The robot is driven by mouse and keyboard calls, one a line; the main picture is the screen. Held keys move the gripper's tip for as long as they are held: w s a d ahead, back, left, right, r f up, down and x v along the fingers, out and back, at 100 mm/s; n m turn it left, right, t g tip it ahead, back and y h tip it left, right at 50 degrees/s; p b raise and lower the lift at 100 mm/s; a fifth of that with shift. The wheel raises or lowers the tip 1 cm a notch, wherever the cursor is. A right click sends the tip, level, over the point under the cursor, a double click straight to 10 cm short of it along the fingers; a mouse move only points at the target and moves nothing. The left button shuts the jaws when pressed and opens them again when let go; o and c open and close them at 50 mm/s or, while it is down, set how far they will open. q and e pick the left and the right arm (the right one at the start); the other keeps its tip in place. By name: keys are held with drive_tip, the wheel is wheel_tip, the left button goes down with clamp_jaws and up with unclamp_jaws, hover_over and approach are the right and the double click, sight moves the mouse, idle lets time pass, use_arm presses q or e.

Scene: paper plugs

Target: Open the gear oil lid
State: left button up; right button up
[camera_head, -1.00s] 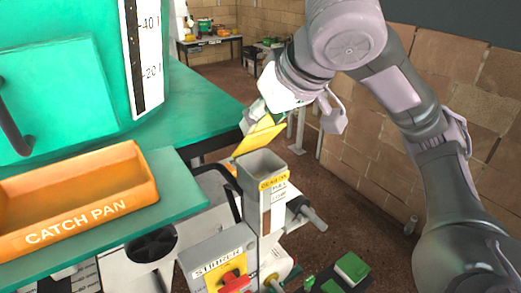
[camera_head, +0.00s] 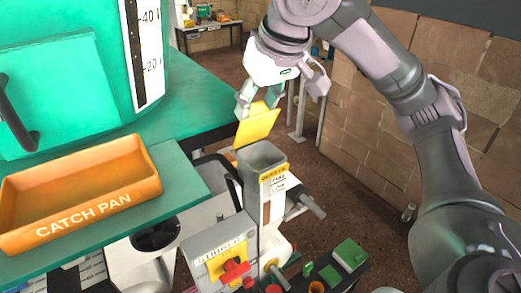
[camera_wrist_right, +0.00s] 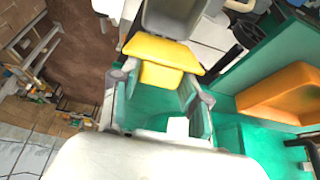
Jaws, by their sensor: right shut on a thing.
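The yellow gear oil lid (camera_head: 257,127) stands raised and tilted at the back edge of the grey gear oil box (camera_head: 262,160), whose top is open. My right gripper (camera_head: 259,104) is shut on the lid's upper part. In the right wrist view the lid (camera_wrist_right: 162,52) sits between the fingers of my right gripper (camera_wrist_right: 158,88), with the grey box (camera_wrist_right: 180,15) just beyond it. My left gripper is not in view.
An orange catch pan (camera_head: 80,190) lies on the green shelf (camera_head: 185,185) at left. A grey panel with a red switch (camera_head: 235,270) stands below the box. A brick wall (camera_head: 375,130) is at right.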

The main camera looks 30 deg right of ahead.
drive_tip(key=shift+w, duration=0.1)
drive_tip(key=shift+w+r+g, duration=0.15)
drive_tip(key=shift+w+g, duration=0.6)
drive_tip(key=shift+g, duration=0.25)
drive_tip(key=shift+w+g, duration=0.3)
drive_tip(key=shift+w, duration=0.05)
drive_tip(key=shift+w+a+g, duration=0.1)
drive_tip(key=shift+w+g, duration=0.4)
drive_tip(key=shift+g, duration=0.1)
